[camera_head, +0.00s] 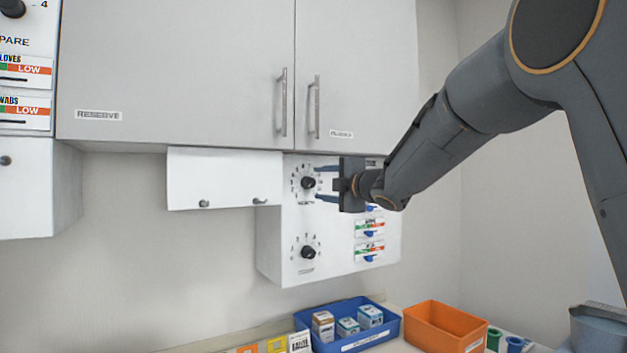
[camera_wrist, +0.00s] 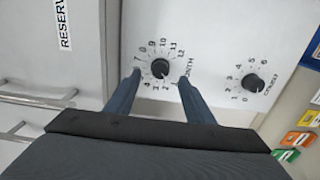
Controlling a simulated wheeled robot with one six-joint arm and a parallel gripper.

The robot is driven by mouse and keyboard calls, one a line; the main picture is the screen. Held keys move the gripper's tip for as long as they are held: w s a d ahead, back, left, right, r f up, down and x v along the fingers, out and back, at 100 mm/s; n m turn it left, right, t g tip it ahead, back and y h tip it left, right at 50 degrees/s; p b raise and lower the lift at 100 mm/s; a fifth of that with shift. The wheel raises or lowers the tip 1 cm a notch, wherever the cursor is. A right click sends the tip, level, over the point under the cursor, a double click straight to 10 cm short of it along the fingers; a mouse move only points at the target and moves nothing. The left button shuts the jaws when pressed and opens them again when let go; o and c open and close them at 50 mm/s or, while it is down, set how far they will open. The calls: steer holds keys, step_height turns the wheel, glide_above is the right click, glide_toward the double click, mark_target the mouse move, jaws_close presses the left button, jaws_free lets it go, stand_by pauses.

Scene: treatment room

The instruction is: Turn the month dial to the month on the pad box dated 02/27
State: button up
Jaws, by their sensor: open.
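The month dial (camera_head: 308,183) is the upper black knob on the white wall panel. In the wrist view, the month dial (camera_wrist: 160,68) has a ring of numbers and the word MONTH beside it. Its pointer seems to face the 2–3 side, but I cannot read it exactly. My gripper (camera_head: 327,184) is open at the dial. In the wrist view, the two blue fingers of my gripper (camera_wrist: 160,77) stand on either side of the knob, with a gap to each. Small pad boxes (camera_head: 323,325) stand in a blue bin (camera_head: 357,342); their dates are too small to read.
A second dial (camera_head: 308,252) sits below the month dial. Labelled sliders (camera_head: 369,250) are to its right on the panel. A white flap (camera_head: 225,180) hangs left of the dial under the closed cabinet (camera_head: 180,70). An orange bin (camera_head: 440,325) stands beside the blue one.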

mark_target(312, 183)
steer(key=shift+p+x, duration=0.95)
steer(key=shift+x, duration=1.75)
steer(key=c, duration=1)
steer(key=m+p, duration=0.2)
steer(key=m, duration=0.3)
steer(key=shift+c, duration=0.2)
steer(key=o, duration=1)
steer(key=shift+o, duration=0.2)
